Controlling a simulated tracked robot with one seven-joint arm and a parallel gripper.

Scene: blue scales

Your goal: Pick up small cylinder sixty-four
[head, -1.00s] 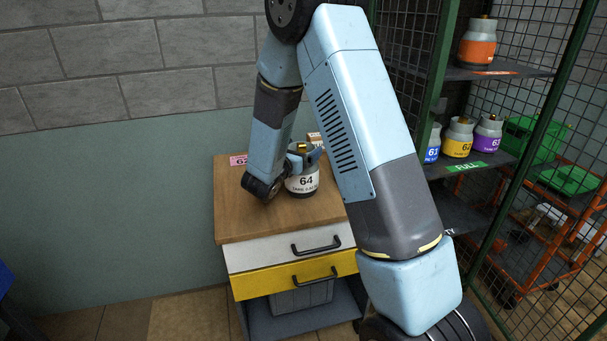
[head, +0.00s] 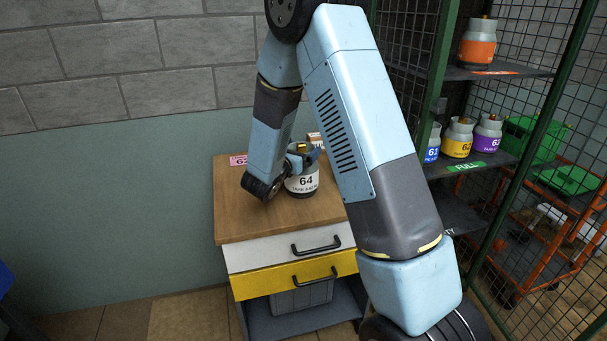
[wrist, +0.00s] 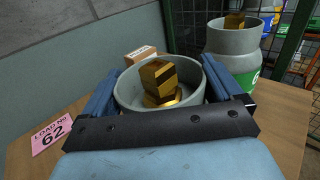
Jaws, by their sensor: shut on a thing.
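Small cylinder sixty-four (head: 304,184) is a grey cylinder with a white band marked 64 and a brass valve, upright on the wooden top of a drawer cabinet (head: 240,215). In the wrist view its grey collar (wrist: 128,98) and brass valve (wrist: 160,82) fill the middle. My gripper (wrist: 158,85) is shut on the collar, with a blue finger at its left and right sides. In the head view my arm hides part of the cabinet top. The cylinder's underside shows no clear gap above the wood.
A second grey cylinder with a green label (wrist: 234,50) stands close by on the right in the wrist view. A pink card (wrist: 52,131) and a small cardboard box (wrist: 141,55) lie on the top. A mesh cage shelf (head: 485,160) with several cylinders stands to the right.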

